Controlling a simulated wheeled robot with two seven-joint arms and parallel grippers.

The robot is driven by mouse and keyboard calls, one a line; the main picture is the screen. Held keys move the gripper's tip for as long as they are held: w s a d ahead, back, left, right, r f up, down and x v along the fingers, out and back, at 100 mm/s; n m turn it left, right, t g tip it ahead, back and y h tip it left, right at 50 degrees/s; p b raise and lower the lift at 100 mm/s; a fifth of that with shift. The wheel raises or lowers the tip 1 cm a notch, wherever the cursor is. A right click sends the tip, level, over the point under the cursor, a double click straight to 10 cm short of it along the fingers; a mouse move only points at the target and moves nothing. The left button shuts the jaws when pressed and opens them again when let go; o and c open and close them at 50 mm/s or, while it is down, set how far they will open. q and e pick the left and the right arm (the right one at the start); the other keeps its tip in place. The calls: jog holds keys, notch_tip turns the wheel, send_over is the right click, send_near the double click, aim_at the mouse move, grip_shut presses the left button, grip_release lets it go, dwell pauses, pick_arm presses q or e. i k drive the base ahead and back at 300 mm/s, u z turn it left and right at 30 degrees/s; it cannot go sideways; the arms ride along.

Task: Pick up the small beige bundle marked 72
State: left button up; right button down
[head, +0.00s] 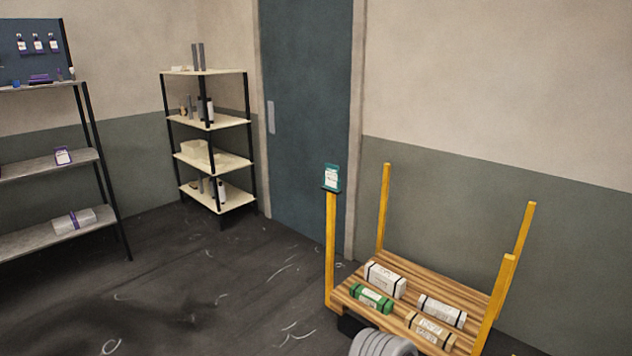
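A small beige bundle (431,330) with dark bands lies on the near part of a wooden cart deck (400,283) at the lower right of the head view. Its label is too small to read, so I cannot confirm the number 72. A green bundle (371,298), a larger off-white bundle (385,279) and a whitish bundle (441,311) lie on the same deck, close to it. Neither of my grippers is in view. A grey ribbed part, which looks like my arm, shows at the bottom edge just left of the beige bundle.
Yellow posts (331,250) rise from the cart's corners; the near left one carries a teal tag holder (331,178). A grey shelf (50,167) stands at left and a cream shelf (208,122) beside the blue door (307,120). The floor (220,280) left of the cart is clear.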

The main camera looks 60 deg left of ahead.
aim_at(445, 338)
jog(key=k, duration=0.5)
jog(key=z, duration=1)
jog(key=i, duration=0.9)
jog(key=u, duration=3.1)
jog(key=i, duration=0.5)
jog(key=z, duration=0.15)
